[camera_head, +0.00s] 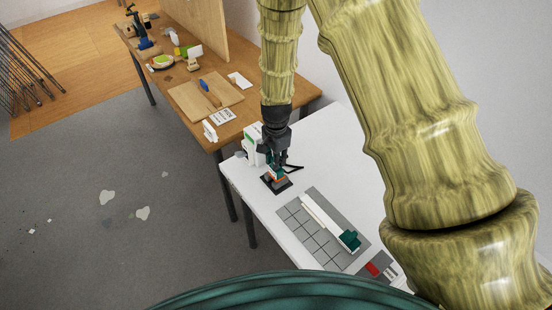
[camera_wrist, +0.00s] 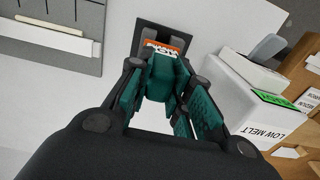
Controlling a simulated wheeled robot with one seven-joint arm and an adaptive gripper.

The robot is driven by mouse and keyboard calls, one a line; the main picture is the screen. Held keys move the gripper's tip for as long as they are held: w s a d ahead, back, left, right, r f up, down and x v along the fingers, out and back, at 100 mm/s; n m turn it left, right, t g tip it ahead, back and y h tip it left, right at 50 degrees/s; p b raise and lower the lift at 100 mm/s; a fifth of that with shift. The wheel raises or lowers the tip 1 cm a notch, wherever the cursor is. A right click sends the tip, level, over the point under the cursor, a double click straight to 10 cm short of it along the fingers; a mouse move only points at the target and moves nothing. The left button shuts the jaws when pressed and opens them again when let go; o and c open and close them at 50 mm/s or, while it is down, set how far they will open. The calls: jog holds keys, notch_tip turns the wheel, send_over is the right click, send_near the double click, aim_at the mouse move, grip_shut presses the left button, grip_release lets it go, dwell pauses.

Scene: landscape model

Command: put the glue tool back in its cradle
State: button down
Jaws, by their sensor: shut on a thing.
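My gripper (camera_wrist: 158,88) points down at the white table's far end, its fingers shut on a dark teal piece, which I take to be the glue tool (camera_wrist: 160,72). The fingers hide most of it. A dark cradle base (camera_head: 276,184) lies directly below in the head view. It also shows in the wrist view as a dark plate (camera_wrist: 147,31), just beyond the fingertips. An orange and white label reading "HOT" (camera_wrist: 161,44) shows there. I cannot tell whether the tool touches the cradle.
A white "LOW MELT" box (camera_wrist: 258,105) stands close beside my gripper. A grey gridded mat (camera_head: 300,226) carries a long white piece with a teal end (camera_head: 350,240). The wooden bench (camera_head: 150,62) beyond holds a board and tools. White tabletop between cradle and mat is clear.

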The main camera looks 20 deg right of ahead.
jog(key=c, duration=1.2)
grip_release()
notch_tip(320, 180, up, 12)
